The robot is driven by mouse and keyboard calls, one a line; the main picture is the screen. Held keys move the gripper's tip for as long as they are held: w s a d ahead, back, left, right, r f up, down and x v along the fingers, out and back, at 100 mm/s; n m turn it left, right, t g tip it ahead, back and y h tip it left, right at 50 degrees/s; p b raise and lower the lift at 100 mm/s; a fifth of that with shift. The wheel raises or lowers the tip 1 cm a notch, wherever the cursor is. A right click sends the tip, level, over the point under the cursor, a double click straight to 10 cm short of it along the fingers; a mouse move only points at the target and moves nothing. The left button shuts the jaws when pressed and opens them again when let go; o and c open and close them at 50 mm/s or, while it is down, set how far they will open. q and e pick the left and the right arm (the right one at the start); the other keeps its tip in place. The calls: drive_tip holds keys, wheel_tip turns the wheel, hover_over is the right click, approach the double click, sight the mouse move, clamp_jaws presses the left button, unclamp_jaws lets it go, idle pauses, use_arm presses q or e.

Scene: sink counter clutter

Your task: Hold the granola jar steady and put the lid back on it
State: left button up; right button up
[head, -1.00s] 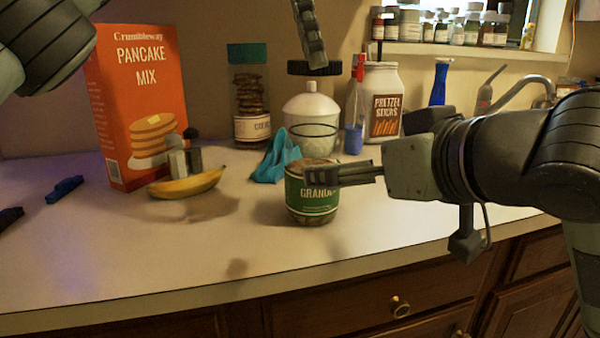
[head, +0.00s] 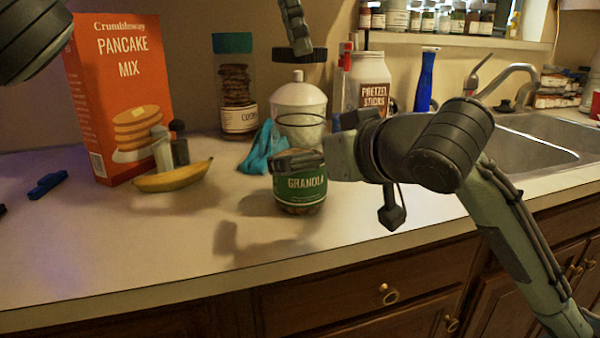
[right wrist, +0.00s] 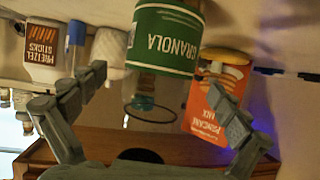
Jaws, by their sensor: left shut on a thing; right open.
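The granola jar (head: 300,190) stands upright on the counter, a clear jar with a green label. Its open, round mouth shows as a dark ring above the label. The dark, round lid (head: 315,56) is held above the jar by my left gripper (head: 301,46), shut on it. My right gripper (head: 297,160) is open at the jar, with one finger crossing its front just above the label. In the right wrist view the jar (right wrist: 165,40) appears upside down between the spread fingers. I cannot tell whether they touch it.
The white canister (head: 298,95) and blue cloth (head: 263,150) are close behind the jar. The sink (head: 535,150) is at right. The counter in front-left is clear.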

drive_tip(key=shift+x, duration=2.05)
drive_tip(key=c, duration=1.7)
use_arm(q)
drive_tip(key=shift+f, duration=2.5)
use_arm(e)
drive_tip(key=shift+c, duration=0.2)
use_arm(q)
drive_tip(key=shift+f, duration=0.1)
drive_tip(key=shift+f, duration=0.75)
drive_tip(key=shift+f, duration=0.6)
